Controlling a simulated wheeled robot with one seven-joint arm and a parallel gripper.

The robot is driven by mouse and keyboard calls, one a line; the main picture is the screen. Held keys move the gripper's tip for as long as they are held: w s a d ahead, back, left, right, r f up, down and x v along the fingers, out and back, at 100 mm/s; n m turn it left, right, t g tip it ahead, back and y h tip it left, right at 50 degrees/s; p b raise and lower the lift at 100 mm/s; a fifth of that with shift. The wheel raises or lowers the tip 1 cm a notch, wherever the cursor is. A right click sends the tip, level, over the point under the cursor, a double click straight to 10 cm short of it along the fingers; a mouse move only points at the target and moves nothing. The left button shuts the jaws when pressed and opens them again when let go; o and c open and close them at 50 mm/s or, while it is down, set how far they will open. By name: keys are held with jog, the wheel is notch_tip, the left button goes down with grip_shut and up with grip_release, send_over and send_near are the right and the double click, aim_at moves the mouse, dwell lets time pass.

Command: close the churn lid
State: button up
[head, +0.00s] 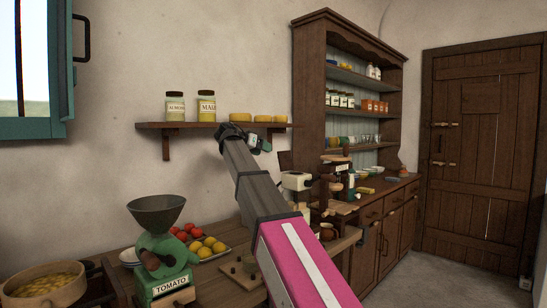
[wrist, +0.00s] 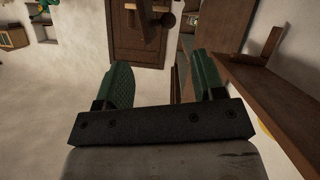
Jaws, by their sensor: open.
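I cannot make out the churn or its lid for certain in either view. Dark wooden and pale objects (head: 335,178) crowd the counter right of my arm in the head view, partly hidden by it, and I cannot tell whether the churn is among them. My gripper (head: 261,144) is raised just below the wall shelf in the head view. In the wrist view my gripper (wrist: 160,80) has its two green fingers wide apart, with nothing between them.
The wall shelf (head: 180,125) holds jars and yellow rounds; its wood (wrist: 270,95) is close on the right in the wrist view. A green tomato mill (head: 160,255), a fruit tray (head: 228,252) and a pot (head: 45,288) stand below. A dresser (head: 310,85) stands right.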

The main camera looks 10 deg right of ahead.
aim_at(279, 155)
jog(key=x, duration=1)
jog(key=shift+w+d+r, duration=0.1)
jog(key=shift+w+d, duration=0.1)
jog(key=shift+w, duration=0.3)
jog(key=c, duration=1.1)
